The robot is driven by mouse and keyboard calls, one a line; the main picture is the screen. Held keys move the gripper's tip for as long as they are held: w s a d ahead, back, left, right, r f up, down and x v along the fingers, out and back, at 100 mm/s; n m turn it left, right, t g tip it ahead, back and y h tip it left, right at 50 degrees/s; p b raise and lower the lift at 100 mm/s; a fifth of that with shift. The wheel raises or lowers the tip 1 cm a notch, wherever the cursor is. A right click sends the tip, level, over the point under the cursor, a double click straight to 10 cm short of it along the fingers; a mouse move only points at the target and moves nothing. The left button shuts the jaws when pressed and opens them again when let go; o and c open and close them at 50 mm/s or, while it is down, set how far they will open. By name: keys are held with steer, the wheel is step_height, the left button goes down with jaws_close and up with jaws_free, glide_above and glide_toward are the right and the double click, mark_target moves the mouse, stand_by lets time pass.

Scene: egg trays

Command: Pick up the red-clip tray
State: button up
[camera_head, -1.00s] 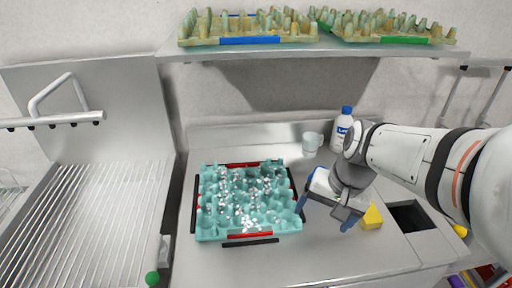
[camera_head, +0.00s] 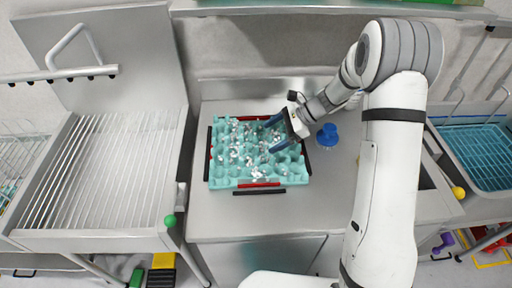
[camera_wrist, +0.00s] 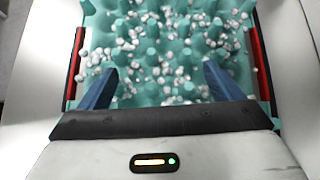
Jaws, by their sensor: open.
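The red-clip tray (camera_head: 222,183) is a teal, knobbly egg tray lying flat on the steel counter, scattered with small white and grey bits. A red clip (camera_head: 259,184) shows on its front edge. In the wrist view, the tray (camera_wrist: 150,92) fills the upper middle, with a red clip at the left side (camera_wrist: 76,60) and one at the right side (camera_wrist: 261,65). My gripper (camera_head: 272,134) is open over the tray's right part, its blue fingers spread and pointing left. In the wrist view my gripper (camera_wrist: 160,70) has nothing between its fingers but tray surface below; contact cannot be told.
Black strips (camera_head: 259,193) lie close around the tray. A blue object (camera_head: 327,134) stands on the counter right of it. A ribbed drainboard (camera_head: 100,170) is at left, a teal basket (camera_head: 478,155) at far right. A shelf (camera_head: 330,9) crosses the top.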

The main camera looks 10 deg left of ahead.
mark_target(244, 150)
steer(key=shift+w+a+f+m, duration=0.4)
steer(key=shift+w+f, duration=0.15)
steer(key=shift+f, duration=0.1)
steer(key=shift+a+f+y, duration=0.2)
steer(key=shift+a+y, duration=0.05)
steer(key=shift+y, duration=0.05)
steer(key=p+x, duration=0.1)
steer(key=x, duration=0.2)
steer(key=p+x, duration=0.2)
steer(key=x, duration=0.1)
steer(key=shift+s+a+r, duration=0.15)
steer(key=shift+s+a, duration=0.05)
steer(key=shift+a, duration=0.1)
steer(key=shift+a+f, duration=0.35)
steer(key=shift+f, duration=0.05)
steer(key=shift+c, duration=0.6)
steer(key=shift+s, duration=0.1)
steer(key=c, duration=1.2)
